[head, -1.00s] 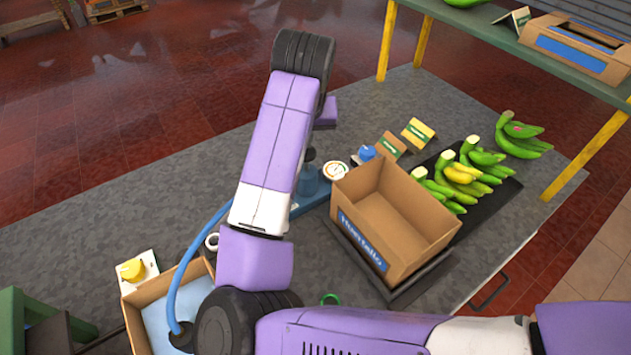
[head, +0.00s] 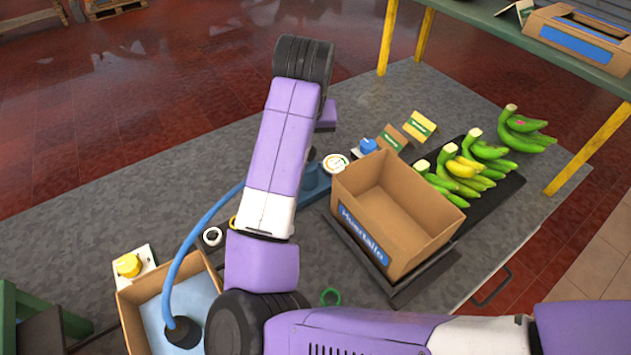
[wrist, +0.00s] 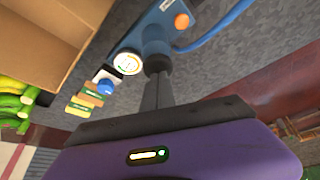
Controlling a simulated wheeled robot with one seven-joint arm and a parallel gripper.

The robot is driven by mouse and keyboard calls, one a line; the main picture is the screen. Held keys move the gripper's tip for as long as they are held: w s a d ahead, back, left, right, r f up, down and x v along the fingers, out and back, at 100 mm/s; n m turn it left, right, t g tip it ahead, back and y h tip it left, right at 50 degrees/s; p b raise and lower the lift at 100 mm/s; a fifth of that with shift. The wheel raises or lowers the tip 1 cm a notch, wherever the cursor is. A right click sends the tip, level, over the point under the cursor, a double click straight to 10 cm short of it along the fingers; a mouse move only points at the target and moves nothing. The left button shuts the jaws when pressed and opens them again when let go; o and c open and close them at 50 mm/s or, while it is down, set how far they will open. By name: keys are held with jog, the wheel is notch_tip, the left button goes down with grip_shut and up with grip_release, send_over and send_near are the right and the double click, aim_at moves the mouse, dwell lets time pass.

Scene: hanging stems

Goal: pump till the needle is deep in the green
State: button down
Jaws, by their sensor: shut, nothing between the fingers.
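The blue hand pump (head: 312,178) stands on a blue base on the grey table, partly hidden behind my arm in the head view. In the wrist view its blue body (wrist: 156,40) has a dark knob on top. The round white gauge (head: 335,163) sits beside the pump; it also shows in the wrist view (wrist: 128,62). Its needle is too small to read. My gripper (wrist: 158,78) is shut and empty, with its fingertips at the pump's dark knob. I cannot tell if they touch it. In the head view the fingers are hidden.
A blue hose (head: 196,232) runs to a carton (head: 133,303) with a light-blue bag. A blue knob (head: 368,146) is beside the gauge. An open cardboard box (head: 405,245) and bananas (head: 470,170) stand to the right. An orange button (wrist: 182,20) shows in the wrist view.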

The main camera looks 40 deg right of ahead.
jog(key=shift+r+p, duration=1.35)
jog(key=shift+r, duration=0.1)
jog(key=shift+f, duration=0.15)
